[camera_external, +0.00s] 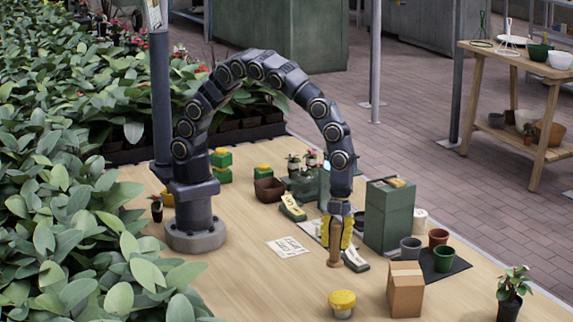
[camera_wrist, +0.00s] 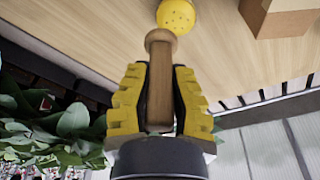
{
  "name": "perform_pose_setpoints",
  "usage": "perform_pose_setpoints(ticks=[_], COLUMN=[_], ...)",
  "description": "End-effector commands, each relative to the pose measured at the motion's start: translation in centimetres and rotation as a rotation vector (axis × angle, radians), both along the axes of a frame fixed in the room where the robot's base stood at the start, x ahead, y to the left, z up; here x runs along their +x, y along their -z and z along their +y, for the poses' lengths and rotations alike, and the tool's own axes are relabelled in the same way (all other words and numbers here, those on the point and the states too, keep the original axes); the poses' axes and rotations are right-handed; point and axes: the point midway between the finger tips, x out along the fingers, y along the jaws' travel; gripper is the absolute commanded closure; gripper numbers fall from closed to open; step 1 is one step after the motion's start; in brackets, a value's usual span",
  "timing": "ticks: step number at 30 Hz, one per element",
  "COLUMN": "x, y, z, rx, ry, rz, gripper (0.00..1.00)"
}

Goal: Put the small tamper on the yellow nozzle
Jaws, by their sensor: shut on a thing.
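The small wooden tamper (camera_external: 335,258) is upright between the fingers of my gripper (camera_external: 338,236), its wider end pointing down. In the wrist view the tamper (camera_wrist: 160,80) lies between the yellow pads of my gripper (camera_wrist: 160,88), which is shut on it. Whether its lower end touches the table or hangs just above it, I cannot tell. The yellow nozzle (camera_external: 342,298) is a round yellow cap on a pale base, standing on the table nearer the camera than the tamper.
A cardboard box (camera_external: 405,290) stands right of the nozzle. A green container (camera_external: 389,218) is close right of my arm. Several small pots stand near a dark mat (camera_external: 447,266). A paper sheet (camera_external: 287,247) lies left. The table's front left is clear.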

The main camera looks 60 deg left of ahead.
Motion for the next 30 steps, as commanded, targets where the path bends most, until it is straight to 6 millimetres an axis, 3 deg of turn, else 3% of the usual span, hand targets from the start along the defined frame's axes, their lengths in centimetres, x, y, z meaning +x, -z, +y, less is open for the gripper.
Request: perform_pose_setpoints(ticks=[6, 13, 18, 30], x=[0.7, 0.9, 0.8, 0.9], y=[2.4, 3.5, 5.9, 6.6], z=[-1.9, -2.7, -2.5, -2.6], rx=[0.000, -0.001, 0.002, -0.001], ry=[0.001, -0.001, -0.001, 0.000], rz=[-0.002, 0.000, 0.002, -0.001], gripper=[1.00, 1.00, 1.00, 1.00])
